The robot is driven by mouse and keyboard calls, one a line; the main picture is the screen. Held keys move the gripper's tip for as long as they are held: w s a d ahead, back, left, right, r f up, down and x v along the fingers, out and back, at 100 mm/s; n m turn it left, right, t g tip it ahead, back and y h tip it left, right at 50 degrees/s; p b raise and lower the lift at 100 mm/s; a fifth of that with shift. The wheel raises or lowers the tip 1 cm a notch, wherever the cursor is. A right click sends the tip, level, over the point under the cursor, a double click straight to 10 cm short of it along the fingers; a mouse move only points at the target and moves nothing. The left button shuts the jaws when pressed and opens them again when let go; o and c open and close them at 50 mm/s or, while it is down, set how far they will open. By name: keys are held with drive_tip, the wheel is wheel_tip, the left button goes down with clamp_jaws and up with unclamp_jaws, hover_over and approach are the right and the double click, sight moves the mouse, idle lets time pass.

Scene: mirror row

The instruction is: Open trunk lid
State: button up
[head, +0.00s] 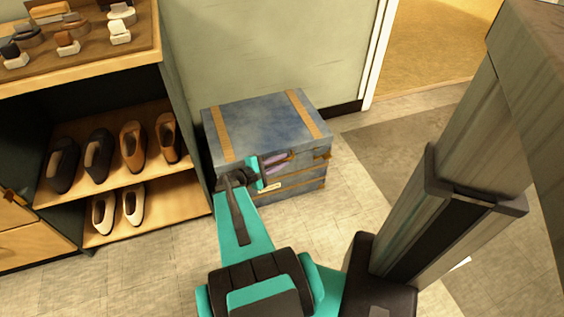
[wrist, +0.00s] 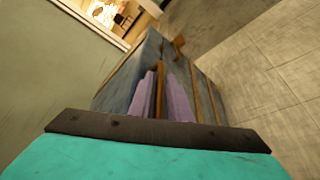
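The trunk (head: 310,173) is blue-grey with tan straps and stands on the floor against the wall. Its lid (head: 262,122) lies flat and closed in the head view. My gripper (head: 275,165) is at the trunk's front face, near the lid's front edge. In the wrist view, the two lilac fingers of my gripper (wrist: 160,100) are apart, with a brown-orange strip of the trunk (wrist: 125,82) showing between them. I cannot tell whether the fingers touch the trunk. A small brown fitting (wrist: 180,41) sticks out from the trunk beyond the fingers.
A shoe shelf (head: 150,193) with several shoes stands close to the trunk's left. The wall (head: 270,45) is behind the trunk. A doorway (head: 430,45) opens at the back right. The tiled floor (head: 350,200) to the trunk's right is clear.

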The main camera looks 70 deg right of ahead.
drive_tip(key=shift+s+d+f, duration=0.1)
drive_tip(key=shift+s+d, duration=0.1)
drive_tip(key=shift+d, duration=0.15)
clamp_jaws()
